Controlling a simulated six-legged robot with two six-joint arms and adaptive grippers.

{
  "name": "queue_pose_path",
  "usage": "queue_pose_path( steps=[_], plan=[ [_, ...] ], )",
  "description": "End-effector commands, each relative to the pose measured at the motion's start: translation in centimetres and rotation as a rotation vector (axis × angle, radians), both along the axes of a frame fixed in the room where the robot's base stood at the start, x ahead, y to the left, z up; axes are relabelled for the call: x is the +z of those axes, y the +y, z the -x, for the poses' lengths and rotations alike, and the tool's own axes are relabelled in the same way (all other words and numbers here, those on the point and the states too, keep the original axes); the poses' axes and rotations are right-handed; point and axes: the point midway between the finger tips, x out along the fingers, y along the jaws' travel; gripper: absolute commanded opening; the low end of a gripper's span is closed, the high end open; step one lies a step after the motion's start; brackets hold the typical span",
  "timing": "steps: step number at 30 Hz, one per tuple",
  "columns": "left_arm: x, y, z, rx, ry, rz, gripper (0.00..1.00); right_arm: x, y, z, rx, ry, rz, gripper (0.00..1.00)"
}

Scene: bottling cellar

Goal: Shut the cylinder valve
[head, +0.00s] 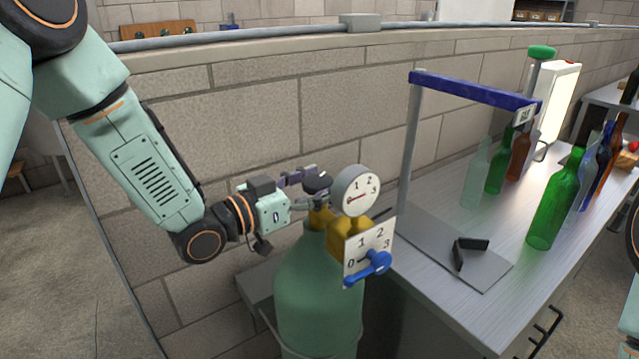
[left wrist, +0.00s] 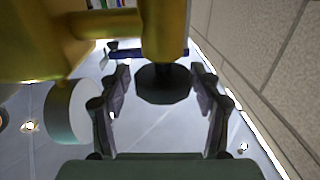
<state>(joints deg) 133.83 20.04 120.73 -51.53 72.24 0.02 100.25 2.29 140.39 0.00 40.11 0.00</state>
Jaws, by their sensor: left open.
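A green gas cylinder (head: 318,290) stands upright by the wall, with a yellow valve body (head: 347,229) on top. Its black valve knob (head: 317,184) shows beside the round gauge (head: 357,191). A white plate marked 0 to 3 (head: 381,240) carries a blue handle (head: 369,266). My left gripper (head: 306,186) is open at the knob. In the left wrist view its fingers stand on either side of the black knob (left wrist: 163,84), with gaps visible on both sides. The yellow valve body (left wrist: 164,30) is above it there. My right gripper is not in view.
A metal-topped bench (head: 440,190) stands to the right of the cylinder, with a blue-topped frame (head: 470,90) and several bottles, including a green one (head: 553,205). A small black part (head: 468,250) lies on the bench's plate. A block wall (head: 250,115) runs close behind.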

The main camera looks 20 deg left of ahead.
Motion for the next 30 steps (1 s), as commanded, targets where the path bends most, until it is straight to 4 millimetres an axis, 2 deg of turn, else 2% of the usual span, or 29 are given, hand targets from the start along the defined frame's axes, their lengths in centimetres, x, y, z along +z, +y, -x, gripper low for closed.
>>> queue_pose_path(
  steps=[11, 25, 30],
  plan=[
    [0.00, -0.15, -0.26, 0.001, 0.000, 0.002, 0.64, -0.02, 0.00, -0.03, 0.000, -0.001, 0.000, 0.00],
    [-0.09, -0.16, -0.21, 0.001, 0.003, 0.000, 0.24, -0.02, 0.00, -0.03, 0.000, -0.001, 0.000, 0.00],
    [-0.12, -0.14, -0.20, -0.004, 0.004, 0.001, 0.22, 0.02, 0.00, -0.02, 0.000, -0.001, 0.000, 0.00]
  ],
)
